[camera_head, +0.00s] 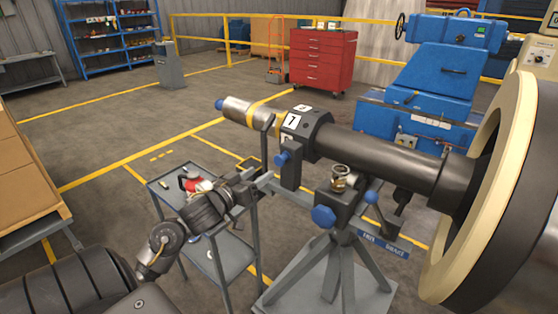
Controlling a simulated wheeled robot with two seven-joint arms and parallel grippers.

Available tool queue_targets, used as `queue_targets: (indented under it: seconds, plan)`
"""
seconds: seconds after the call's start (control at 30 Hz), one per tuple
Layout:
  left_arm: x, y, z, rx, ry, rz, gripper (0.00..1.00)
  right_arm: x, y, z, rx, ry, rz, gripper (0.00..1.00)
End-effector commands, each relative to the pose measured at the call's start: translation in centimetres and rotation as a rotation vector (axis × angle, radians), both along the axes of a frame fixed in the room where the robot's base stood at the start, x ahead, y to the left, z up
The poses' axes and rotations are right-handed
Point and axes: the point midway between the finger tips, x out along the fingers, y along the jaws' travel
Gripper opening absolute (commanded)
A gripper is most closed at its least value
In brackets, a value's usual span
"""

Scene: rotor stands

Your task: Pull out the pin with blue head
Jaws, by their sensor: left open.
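A dark rotor shaft (385,155) lies across a grey stand (328,272). Several blue-headed parts show: a blue knob (281,159) on the bracket under the numbered collar, a larger blue knob (323,216) on the stand's block, and a small blue knob (370,197) right of it. A blue tip (219,104) caps the shaft's far left end. I cannot tell which is the pin. My left gripper (258,180) is open, just left of and below the bracket knob, apart from it. Its fingers are small and partly merge with the stand behind. My right gripper is not in view.
A grey cart (222,252) with red and white items on top stands behind my left arm. A large cream-rimmed disc (462,262) fills the right side. A blue machine (432,75) and a red tool chest (322,61) stand behind. Floor at the left back is clear.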

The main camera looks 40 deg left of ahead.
Motion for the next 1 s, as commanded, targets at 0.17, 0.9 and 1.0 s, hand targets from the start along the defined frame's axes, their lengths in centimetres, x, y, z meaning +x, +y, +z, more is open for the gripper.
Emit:
queue_targets:
  seconds: [0.17,0.9,1.0]
  plan:
    - [2.7,0.1,0.2,-0.003,-0.002,0.001,0.57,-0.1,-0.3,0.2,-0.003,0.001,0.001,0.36]
    - [10.4,0.2,-0.1,0.0,0.001,0.0,0.57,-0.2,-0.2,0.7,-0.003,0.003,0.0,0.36]
    - [10.4,0.2,-0.1,0.0,0.001,0.0,0.57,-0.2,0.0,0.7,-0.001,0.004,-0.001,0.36]
